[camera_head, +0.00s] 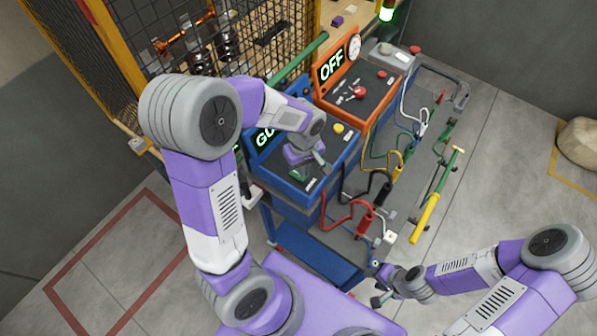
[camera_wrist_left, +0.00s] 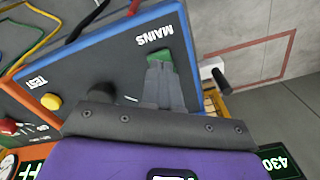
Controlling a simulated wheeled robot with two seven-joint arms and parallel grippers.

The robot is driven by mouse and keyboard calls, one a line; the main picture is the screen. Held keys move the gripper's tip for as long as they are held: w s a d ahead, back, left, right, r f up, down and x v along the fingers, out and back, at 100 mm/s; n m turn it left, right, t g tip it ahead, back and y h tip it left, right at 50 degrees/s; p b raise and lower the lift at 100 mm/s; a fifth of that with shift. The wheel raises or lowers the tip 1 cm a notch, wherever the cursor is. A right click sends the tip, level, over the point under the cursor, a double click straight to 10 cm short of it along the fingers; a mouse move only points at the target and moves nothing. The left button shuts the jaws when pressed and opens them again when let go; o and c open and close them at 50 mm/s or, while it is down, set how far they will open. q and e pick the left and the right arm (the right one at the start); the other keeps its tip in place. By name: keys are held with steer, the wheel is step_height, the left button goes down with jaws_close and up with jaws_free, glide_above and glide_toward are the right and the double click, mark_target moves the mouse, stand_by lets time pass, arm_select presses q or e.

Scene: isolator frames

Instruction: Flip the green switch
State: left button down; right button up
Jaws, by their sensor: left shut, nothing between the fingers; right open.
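The green switch (camera_wrist_left: 160,56) is on the dark top panel of the blue console, by the word MAINS in the left wrist view. It also shows in the head view (camera_head: 299,175). My left gripper (camera_wrist_left: 158,67) is shut and empty, with its fingertips at the green switch. They overlap its near edge in the wrist view; I cannot tell whether they touch. In the head view the left gripper (camera_head: 322,166) hangs over the console, pointing down. My right gripper (camera_head: 374,291) is open and empty at the lower middle, away from the console.
The blue console (camera_head: 318,190) also has a yellow button (camera_head: 339,128). An orange console (camera_head: 372,103) with an OFF display and red controls stands beside it. A mesh cage (camera_head: 215,50) stands behind.

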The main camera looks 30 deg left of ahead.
arm_select(q)
steer(key=shift+f+b, duration=0.85)
steer(key=shift+f, duration=0.1)
stand_by(0.6)
steer(key=shift+r+p, duration=2.9)
steer(key=shift+r, duration=0.7)
steer(key=shift+f, duration=0.1)
